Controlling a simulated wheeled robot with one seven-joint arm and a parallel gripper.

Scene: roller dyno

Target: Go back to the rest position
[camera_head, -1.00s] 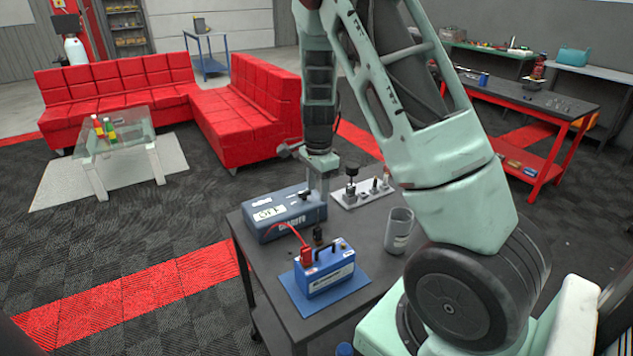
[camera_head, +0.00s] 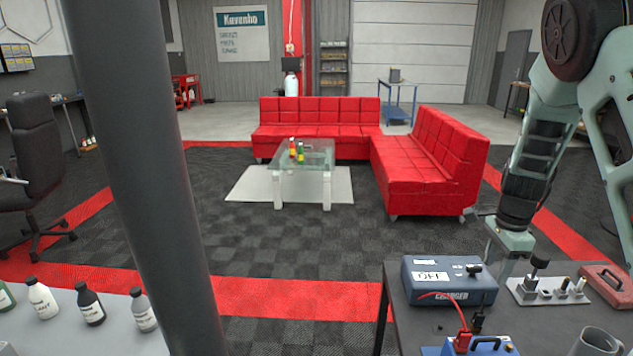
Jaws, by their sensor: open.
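My gripper (camera_head: 508,246) is at the right in the head view, at the lower end of my pale green arm. It points down behind the right end of the blue charger (camera_head: 448,281) and looks open and empty. Its fingertips are hard to make out. The charger sits on the dark table (camera_head: 405,325) and has an "OFF" label on it. A blue battery (camera_head: 470,346) with a red clamp (camera_head: 462,341) and red cable is cut off at the bottom edge.
A holder plate (camera_head: 548,291) with upright parts, a red case (camera_head: 605,286) and a grey mug (camera_head: 596,342) are at the right. A dark pillar (camera_head: 145,170) stands at the left, beside a light table with bottles (camera_head: 90,307). Open floor lies before the red sofa (camera_head: 430,170).

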